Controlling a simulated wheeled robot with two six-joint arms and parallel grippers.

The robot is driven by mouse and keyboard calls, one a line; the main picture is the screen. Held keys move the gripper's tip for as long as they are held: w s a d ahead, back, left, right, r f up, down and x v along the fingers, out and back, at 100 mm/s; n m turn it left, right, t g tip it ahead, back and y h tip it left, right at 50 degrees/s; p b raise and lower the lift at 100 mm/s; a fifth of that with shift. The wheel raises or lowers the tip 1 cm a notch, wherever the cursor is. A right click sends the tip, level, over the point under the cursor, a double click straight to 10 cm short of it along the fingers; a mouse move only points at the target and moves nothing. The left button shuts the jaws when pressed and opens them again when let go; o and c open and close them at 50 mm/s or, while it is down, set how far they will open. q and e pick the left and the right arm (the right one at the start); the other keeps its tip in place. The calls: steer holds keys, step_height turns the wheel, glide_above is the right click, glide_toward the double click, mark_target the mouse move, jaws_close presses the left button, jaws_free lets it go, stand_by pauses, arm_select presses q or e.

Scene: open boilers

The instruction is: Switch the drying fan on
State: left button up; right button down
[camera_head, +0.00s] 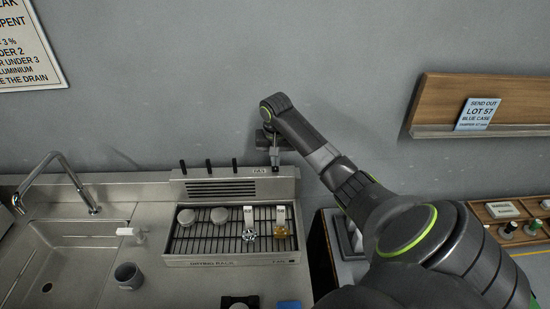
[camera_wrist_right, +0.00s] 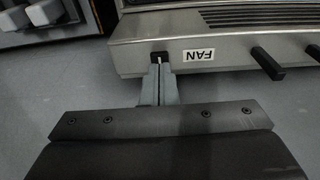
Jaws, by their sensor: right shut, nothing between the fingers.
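The drying rack unit (camera_head: 174,243) stands against the wall, with a raised back panel and slatted vent. A FAN label (camera_head: 259,171) is at the panel's right end; it also shows in the right wrist view (camera_wrist_right: 198,55). The small black fan switch (camera_wrist_right: 160,57) sits beside the label, with a light strip on it. My right gripper (camera_head: 275,162) reaches down to it from above. In the right wrist view its fingers (camera_wrist_right: 160,73) are shut and empty, tips right at the switch; I cannot tell whether they touch. My left gripper is out of view.
Several black levers, such as this one (camera_head: 208,163), stand along the panel left of the label. Round grey pieces and two tagged items sit on the rack. A sink (camera_head: 75,228) and grey cup (camera_head: 128,275) are left; a wooden tray (camera_head: 485,212) is right.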

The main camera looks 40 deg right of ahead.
mark_target(276, 169)
steer(key=shift+f, duration=0.8)
steer(key=shift+r, duration=3.55)
steer(key=shift+f, duration=0.1)
